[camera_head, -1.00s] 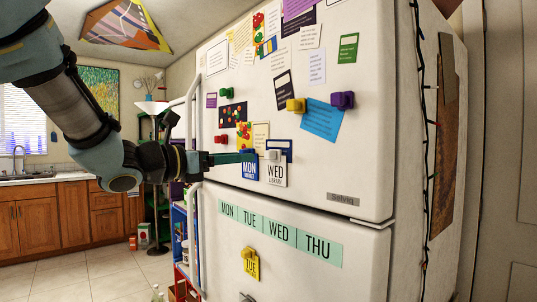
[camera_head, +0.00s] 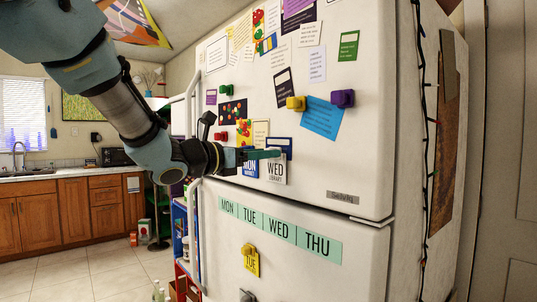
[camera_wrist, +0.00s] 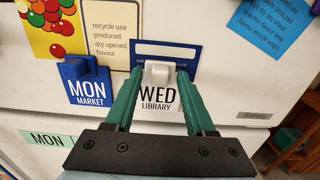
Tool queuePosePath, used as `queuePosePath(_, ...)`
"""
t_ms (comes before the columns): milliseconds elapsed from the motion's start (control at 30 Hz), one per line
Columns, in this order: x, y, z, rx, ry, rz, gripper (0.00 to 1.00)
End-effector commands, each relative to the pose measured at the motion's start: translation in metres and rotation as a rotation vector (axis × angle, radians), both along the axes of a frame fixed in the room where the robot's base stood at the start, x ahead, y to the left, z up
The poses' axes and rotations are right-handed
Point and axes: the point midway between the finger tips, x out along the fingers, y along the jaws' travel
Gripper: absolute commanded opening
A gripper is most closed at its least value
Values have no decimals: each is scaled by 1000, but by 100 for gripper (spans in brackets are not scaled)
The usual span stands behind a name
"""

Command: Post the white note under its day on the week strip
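The white note (camera_head: 276,174) reads WED LIBRARY and hangs on the fridge's upper door. Its white magnet (camera_wrist: 160,72) is at the note's top. My gripper (camera_wrist: 157,76) is open, with one green finger on each side of this magnet and small gaps showing. In the head view my gripper (camera_head: 267,154) partly hides the magnet. The green week strip (camera_head: 271,229) reads MON, TUE, WED, THU on the lower door. A yellow TUE note (camera_head: 251,267) with a yellow magnet hangs below TUE. The bare door under WED (camera_head: 281,262) is clear.
A blue MON MARKET note (camera_wrist: 87,93) with a blue magnet hangs just left of the white note. A navy-edged card (camera_wrist: 190,50) lies behind its top. Other papers and magnets crowd the upper door. A seam (camera_head: 300,209) separates the doors.

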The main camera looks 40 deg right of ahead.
Motion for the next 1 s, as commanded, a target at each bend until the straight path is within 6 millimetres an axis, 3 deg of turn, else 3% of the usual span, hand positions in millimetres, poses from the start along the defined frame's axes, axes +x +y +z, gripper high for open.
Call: queuePosePath(1000, 0, 0, 0, 0, 0, 0, 0)
